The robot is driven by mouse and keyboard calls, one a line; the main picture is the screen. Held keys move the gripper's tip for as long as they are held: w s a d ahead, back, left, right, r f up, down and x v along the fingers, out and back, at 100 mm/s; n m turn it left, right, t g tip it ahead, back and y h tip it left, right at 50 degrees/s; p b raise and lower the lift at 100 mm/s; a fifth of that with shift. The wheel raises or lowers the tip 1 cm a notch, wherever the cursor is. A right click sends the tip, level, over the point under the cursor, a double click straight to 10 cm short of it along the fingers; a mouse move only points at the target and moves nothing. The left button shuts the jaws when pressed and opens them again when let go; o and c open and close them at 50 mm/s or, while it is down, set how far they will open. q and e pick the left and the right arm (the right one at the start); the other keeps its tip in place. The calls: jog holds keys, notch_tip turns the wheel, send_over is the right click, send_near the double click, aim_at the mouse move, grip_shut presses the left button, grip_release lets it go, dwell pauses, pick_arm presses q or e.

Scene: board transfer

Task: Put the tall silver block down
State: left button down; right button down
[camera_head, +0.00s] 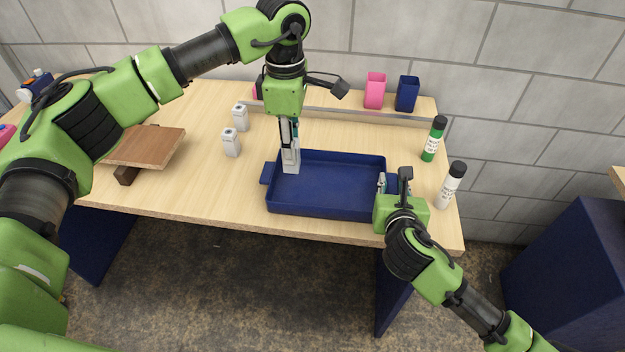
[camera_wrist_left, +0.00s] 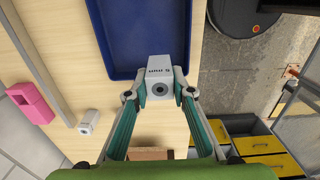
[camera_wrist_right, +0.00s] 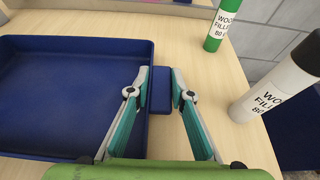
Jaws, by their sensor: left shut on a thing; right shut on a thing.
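My left gripper (camera_head: 290,142) is shut on a tall silver block (camera_head: 291,162), held upright at the left end of the blue tray (camera_head: 325,212). In the left wrist view the block (camera_wrist_left: 166,72) sits between the fingertips (camera_wrist_left: 160,92) and overlaps the tray's edge (camera_wrist_left: 118,72). I cannot tell whether its bottom touches anything. My right gripper (camera_head: 385,187) is shut on the tray's right handle, mostly hidden in the head view. The handle (camera_wrist_right: 161,92) shows between the fingertips (camera_wrist_right: 160,87) in the right wrist view. The tray looks empty apart from the block's overlap.
Two similar silver blocks (camera_head: 240,118) (camera_head: 231,143) stand left of the tray. A wooden board (camera_head: 148,144) lies tilted on a dark support at left. Green (camera_head: 433,140) and white (camera_head: 451,187) bottles stand right. Pink (camera_head: 375,91) and blue (camera_head: 407,94) cups stand behind a rail.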

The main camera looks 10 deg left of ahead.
pick_arm(q)
notch_tip(320, 180, down, 9)
jog(key=shift+r, duration=0.1)
dwell(0.4)
jog(key=c, duration=1.8)
grip_release()
jog(key=shift+o, duration=0.2)
notch_tip(320, 180, up, 12)
jog(key=shift+r, duration=0.1)
pick_arm(e)
jog(key=c, duration=1.7)
grip_release()
